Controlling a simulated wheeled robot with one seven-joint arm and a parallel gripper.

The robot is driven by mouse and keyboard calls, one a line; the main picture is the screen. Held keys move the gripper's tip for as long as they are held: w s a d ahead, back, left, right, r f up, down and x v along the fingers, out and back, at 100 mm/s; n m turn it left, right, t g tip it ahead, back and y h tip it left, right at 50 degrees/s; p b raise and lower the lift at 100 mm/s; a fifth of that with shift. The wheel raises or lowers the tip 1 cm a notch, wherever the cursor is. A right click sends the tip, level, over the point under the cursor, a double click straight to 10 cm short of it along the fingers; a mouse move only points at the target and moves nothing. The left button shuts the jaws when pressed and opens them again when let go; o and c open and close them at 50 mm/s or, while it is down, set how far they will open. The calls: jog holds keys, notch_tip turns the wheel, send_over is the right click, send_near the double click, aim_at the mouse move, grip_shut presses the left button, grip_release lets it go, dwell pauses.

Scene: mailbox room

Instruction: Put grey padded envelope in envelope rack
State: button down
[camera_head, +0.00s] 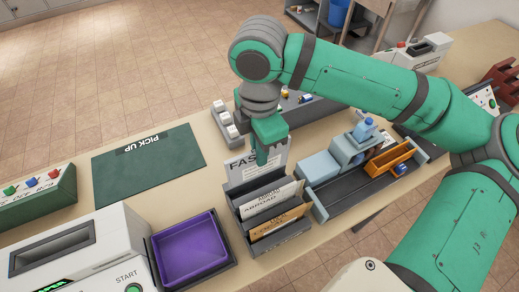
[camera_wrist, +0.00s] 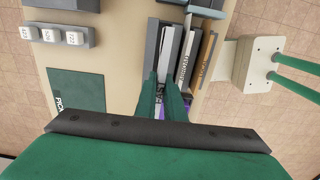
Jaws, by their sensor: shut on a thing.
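The grey padded envelope (camera_head: 277,155), with lettering starting "FAS", stands upright at the back compartment of the dark grey envelope rack (camera_head: 291,242). My gripper (camera_head: 262,157) points down and is shut on its upper part. In the wrist view my gripper (camera_wrist: 161,98) has the grey envelope (camera_wrist: 168,52) between its two green fingers. Its lower edge is hidden behind the rack's front walls, so I cannot tell how deep it sits. In the rack's other compartments stand a white envelope (camera_head: 268,201) marked "ABROAD" and a brown envelope (camera_head: 275,223).
A purple tray (camera_head: 190,249) and a white machine (camera_head: 80,255) stand left of the rack. A green "PICK UP" mat (camera_head: 148,165) lies bare behind them. Grey-blue blocks (camera_head: 320,168) and an orange tray (camera_head: 390,157) are close on the rack's right.

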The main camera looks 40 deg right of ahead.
aim_at(260, 172)
jog(key=shift+d+f, duration=0.1)
jog(key=shift+f, duration=0.3)
jog(key=shift+s+f, duration=0.1)
jog(key=shift+f, duration=1.9)
jog(key=shift+f, duration=0.1)
jog(key=shift+f, duration=2.2)
jog(key=c, duration=1.8)
grip_release()
jog(key=shift+o, duration=0.2)
jog(key=shift+r, duration=0.1)
jog(key=shift+r, duration=3.4)
